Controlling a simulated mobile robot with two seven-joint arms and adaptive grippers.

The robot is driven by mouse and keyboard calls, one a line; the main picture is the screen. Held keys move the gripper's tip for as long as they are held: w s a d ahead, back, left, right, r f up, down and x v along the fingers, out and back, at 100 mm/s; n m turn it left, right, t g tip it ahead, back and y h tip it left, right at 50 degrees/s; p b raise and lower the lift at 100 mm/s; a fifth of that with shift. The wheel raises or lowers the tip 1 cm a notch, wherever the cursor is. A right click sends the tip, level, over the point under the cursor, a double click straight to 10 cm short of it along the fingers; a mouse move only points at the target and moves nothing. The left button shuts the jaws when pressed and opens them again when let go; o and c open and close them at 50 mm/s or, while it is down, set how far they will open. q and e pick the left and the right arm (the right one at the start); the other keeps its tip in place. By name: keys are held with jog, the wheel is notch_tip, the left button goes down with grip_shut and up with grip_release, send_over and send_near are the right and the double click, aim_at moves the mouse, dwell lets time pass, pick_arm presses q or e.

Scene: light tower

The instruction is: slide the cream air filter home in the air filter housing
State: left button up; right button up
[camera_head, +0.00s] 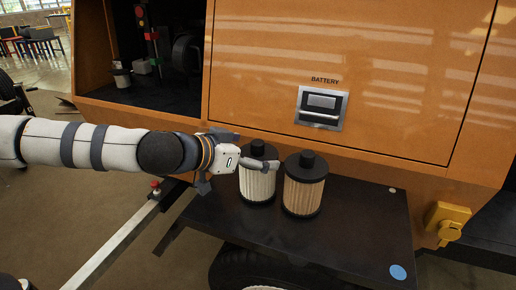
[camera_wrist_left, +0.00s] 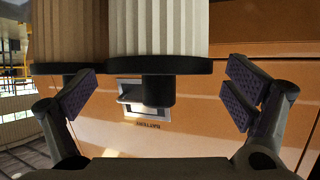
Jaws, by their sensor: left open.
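The cream air filter (camera_head: 258,185) stands upright on the black fender shelf, a pleated cylinder with black end caps and a top knob. It also shows upside down in the left wrist view (camera_wrist_left: 156,30). My left gripper (camera_head: 243,162) is beside it at cap height, one finger reaching in front of the cap. In the left wrist view the gripper (camera_wrist_left: 158,92) is open, its pads apart on either side of the black knob, with nothing clamped. I cannot identify the air filter housing for sure; a dark rounded part (camera_head: 186,54) shows inside the open bay. My right gripper is out of view.
A tan filter (camera_head: 304,188) stands close to the right of the cream one. The black shelf (camera_head: 360,225) is clear to the right, with a blue disc (camera_head: 398,271). The orange panel with a battery latch (camera_head: 321,108) rises behind. The open bay (camera_head: 150,95) is at upper left.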

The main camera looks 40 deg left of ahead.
pick_arm(q)
jog(key=w+r+p+v, duration=0.1)
jog(key=p+v, duration=0.6)
jog(key=v, duration=0.4)
jog(key=s+d+f+g+h, duration=0.1)
jog(key=s+d+f+g, duration=0.2)
jog(key=s+d+f, duration=0.3)
jog(key=s+d+f+g+h, duration=0.1)
jog(key=s+d+f+g, duration=0.25)
jog(key=d+f, duration=0.4)
jog(key=s+a+f+n+g+y, duration=0.1)
jog(key=s+f, duration=0.4)
jog(key=s, duration=0.6)
jog(key=s+a+f+n+g+y, duration=0.1)
jog(key=s+f+g+y, duration=0.2)
jog(key=s, duration=0.9)
notch_tip(320, 180, down, 4)
jog(key=g, duration=0.3)
jog(key=shift+s+a+r+b, duration=0.2)
jog(key=shift+s+a+b, duration=0.1)
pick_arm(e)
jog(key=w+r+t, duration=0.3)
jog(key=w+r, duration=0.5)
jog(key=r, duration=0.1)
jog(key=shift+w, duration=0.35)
pick_arm(q)
jog(key=shift+o, duration=0.2)
jog(key=shift+g, duration=0.25)
